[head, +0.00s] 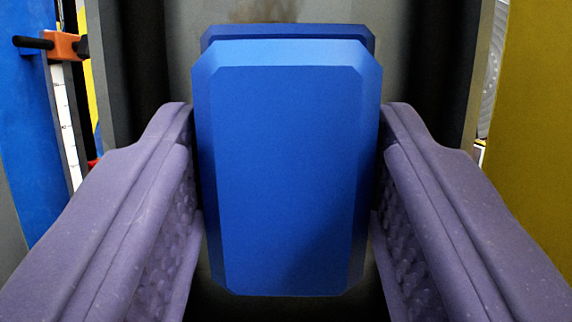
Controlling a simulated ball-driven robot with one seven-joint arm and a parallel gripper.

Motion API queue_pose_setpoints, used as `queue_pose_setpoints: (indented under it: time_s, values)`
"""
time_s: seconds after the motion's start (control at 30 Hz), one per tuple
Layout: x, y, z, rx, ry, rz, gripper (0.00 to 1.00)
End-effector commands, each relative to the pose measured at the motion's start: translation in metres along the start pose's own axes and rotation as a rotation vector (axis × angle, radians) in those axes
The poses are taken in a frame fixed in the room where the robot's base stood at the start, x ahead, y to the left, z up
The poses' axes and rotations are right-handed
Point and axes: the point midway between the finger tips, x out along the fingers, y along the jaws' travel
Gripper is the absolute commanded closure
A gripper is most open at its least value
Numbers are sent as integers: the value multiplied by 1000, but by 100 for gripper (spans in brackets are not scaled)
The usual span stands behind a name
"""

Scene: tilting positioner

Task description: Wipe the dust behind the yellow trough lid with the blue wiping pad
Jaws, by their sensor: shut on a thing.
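The blue wiping pad (285,170) fills the middle of the head view. My gripper (287,112) is shut on it, with one purple finger against each side. The pad's far end overlaps a grey surface. I cannot tell whether it touches that surface. A dark brownish smudge, which looks like dust (265,10), shows on the grey surface at the top edge, just beyond the pad. A large plain yellow panel (535,110) stands at the right edge. It may be the trough lid, but only part of it shows. The pad hides most of what lies behind it.
Dark grey upright walls (432,75) flank the pad on both sides. At the left are a blue post (30,130), an orange block (66,46) with a black rod, and a white marked strip (66,125). A narrow gap shows beside the yellow panel.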

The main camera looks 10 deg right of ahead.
Motion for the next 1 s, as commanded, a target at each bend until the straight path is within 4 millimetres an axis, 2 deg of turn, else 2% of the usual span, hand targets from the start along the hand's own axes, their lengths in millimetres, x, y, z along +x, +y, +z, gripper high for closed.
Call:
queue_pose_setpoints:
  time_s: [0.17,0.5,0.73,1.0]
  values:
    - [3,0,-6,0,0,0,74]
    - [17,0,-35,-1,1,0,74]
    - [21,0,-42,0,0,0,74]
    - [33,1,-68,0,1,0,74]
